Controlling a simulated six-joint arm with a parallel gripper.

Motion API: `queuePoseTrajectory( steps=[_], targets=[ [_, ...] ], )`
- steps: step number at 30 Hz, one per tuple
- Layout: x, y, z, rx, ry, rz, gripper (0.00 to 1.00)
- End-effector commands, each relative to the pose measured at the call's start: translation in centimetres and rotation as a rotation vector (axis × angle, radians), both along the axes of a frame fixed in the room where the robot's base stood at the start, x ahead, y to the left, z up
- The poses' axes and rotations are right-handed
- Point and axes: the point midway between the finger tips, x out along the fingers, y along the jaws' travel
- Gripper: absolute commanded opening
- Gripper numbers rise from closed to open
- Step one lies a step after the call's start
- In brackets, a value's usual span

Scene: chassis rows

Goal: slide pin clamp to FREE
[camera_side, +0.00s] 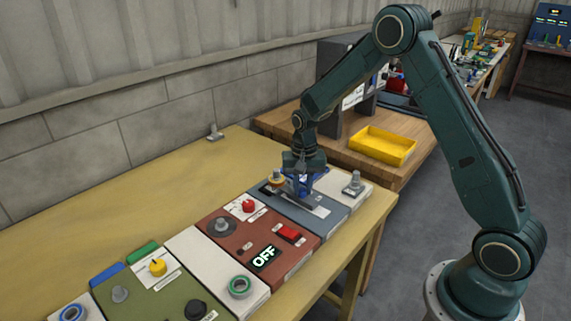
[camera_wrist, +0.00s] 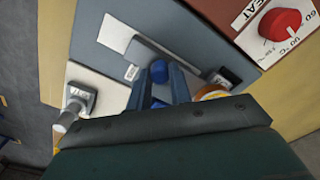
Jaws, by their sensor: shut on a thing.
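The blue-grey panel (camera_side: 335,218) is the module under my gripper, and it also shows in the wrist view (camera_wrist: 187,25). A dark slot (camera_wrist: 145,45) runs across it, with a dark block (camera_wrist: 226,79) at its right end in the wrist view. My gripper (camera_side: 299,192) points down at this panel. In the wrist view my gripper (camera_wrist: 160,84) has its two fingers closed around a blue knob (camera_wrist: 159,70) by the slot. My fingers hide part of the slot. A white plate (camera_wrist: 117,33) and a small label (camera_wrist: 131,72) lie beside it; I cannot read FREE on either.
A brass-coloured knob (camera_side: 277,181) stands close to my gripper. The red-brown panel (camera_side: 222,245) has a red dial (camera_side: 248,205) and an OFF display (camera_side: 264,258). A yellow tray (camera_side: 382,146) sits on the bench behind.

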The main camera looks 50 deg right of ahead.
Motion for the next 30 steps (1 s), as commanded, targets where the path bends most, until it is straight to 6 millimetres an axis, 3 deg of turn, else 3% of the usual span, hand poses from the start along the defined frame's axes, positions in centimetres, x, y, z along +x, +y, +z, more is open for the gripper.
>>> queuePoseTrajectory(
  steps=[9,19,20,23,30],
  targets=[
    [-2.7,-0.1,0.1,-0.001,-0.001,-0.001,0.00],
    [-3.1,-0.1,0.0,0.000,0.006,-0.002,0.00],
    [-3.1,-0.1,0.0,0.000,0.007,-0.003,0.25],
    [-3.1,-0.1,0.0,0.000,0.007,-0.002,0.43],
    [-3.0,0.0,0.0,0.000,0.003,-0.001,0.43]
  ],
)
